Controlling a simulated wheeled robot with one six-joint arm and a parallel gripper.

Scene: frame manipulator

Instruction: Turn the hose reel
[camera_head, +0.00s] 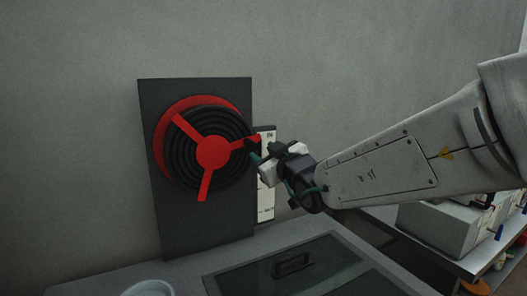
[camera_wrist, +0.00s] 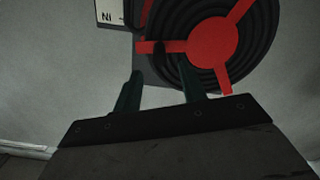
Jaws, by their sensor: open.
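The hose reel has a red hub with three red spokes (camera_head: 213,153) and a coiled black hose, mounted on a dark upright panel (camera_head: 165,235). One spoke points right and slightly up, towards my gripper (camera_head: 254,151). My gripper is open and close to the outer end of that spoke. In the wrist view, the red hub (camera_wrist: 213,40) is ahead and to the right of my gripper (camera_wrist: 162,80).
A white labelled board (camera_head: 266,195) stands behind my gripper, beside the panel. Below is a grey counter (camera_head: 185,272) with a dark glass lid (camera_head: 290,265) and a pale round bowl (camera_head: 148,288). A shelf with boxes (camera_head: 440,230) is at the right.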

